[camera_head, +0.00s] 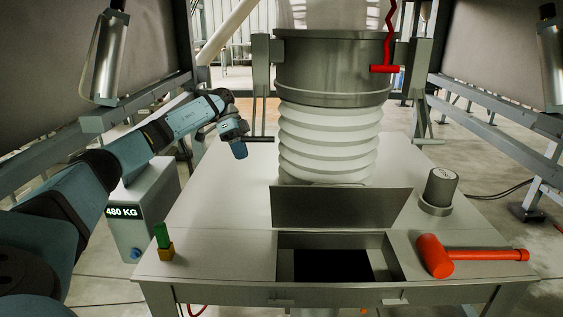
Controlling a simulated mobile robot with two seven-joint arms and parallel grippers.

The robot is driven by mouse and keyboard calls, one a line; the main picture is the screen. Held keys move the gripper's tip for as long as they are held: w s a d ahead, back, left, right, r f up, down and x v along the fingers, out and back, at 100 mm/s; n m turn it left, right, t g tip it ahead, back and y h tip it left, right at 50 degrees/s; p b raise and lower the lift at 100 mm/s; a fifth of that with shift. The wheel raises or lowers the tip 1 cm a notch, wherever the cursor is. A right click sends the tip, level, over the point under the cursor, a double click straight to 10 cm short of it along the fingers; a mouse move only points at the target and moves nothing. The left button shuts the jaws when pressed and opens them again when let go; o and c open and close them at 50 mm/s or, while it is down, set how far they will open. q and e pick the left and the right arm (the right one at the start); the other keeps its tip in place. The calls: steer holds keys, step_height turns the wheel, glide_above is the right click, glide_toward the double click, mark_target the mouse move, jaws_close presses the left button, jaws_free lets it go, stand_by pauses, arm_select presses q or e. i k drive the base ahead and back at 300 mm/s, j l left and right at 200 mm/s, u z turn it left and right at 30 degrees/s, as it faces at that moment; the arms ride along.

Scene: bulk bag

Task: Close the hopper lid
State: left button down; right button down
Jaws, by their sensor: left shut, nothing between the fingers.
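The hopper lid (342,207) is a flat grey panel standing nearly upright at the back edge of the hopper opening. The hopper opening (288,264) is a rectangular recess in the table with a dark hole inside, and it is uncovered. My left arm comes in from the left. My left gripper (240,153) is shut and empty, pointing down above the back left of the table, left of the white bellows. It is apart from the lid, behind and to its left. My right gripper is not in view.
White bellows (328,145) under a metal collar (332,65) stand behind the lid. A green-and-orange block (164,242) stands at the left. The table (215,225) is clear between block and lid.

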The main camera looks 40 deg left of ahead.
mark_target(321, 205)
steer(key=k+l, duration=0.2)
steer(key=k, duration=0.3)
steer(key=k+l, duration=0.25)
steer(key=k, duration=0.2)
